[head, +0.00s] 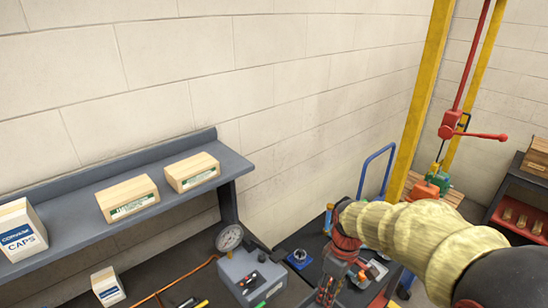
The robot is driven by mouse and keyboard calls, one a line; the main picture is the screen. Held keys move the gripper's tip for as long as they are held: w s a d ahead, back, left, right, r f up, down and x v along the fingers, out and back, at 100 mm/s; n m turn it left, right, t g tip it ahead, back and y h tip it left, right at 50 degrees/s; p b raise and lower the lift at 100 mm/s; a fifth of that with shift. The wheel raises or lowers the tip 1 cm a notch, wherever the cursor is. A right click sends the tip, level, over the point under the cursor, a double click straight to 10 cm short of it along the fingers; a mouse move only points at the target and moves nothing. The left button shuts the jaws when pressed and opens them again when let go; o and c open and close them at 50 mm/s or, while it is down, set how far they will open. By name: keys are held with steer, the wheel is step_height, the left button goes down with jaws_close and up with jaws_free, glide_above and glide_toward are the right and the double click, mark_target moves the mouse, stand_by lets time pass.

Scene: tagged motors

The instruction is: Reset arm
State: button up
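My arm, in a pale yellow ribbed sleeve (425,238), reaches in from the lower right of the head view. Its far end stops near the middle right, in front of a low dark bench or cart. Dark and red parts show around that end, but I cannot tell which belong to my gripper. I cannot make out its fingers or whether it holds anything. A small orange and green unit (432,187), perhaps a motor, is beneath the red lever hoist (453,124), above and behind my arm.
A grey shelf (75,236) on the left bears a white caps box (22,232) and two wooden boxes (127,198) (192,172). A grey unit with a dial gauge (229,238) stands below. Yellow posts (420,100) rise behind my arm. A dark rack (515,210) is at right.

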steer(key=s+r+m+t+b, duration=0.6)
steer(key=s+r, duration=0.4)
steer(key=s, duration=0.4)
steer(key=shift+s+a+r+m+h+b, duration=0.4)
steer(key=shift+a+m+b, duration=0.1)
steer(key=shift+m, duration=0.7)
steer(key=shift+c, duration=0.3)
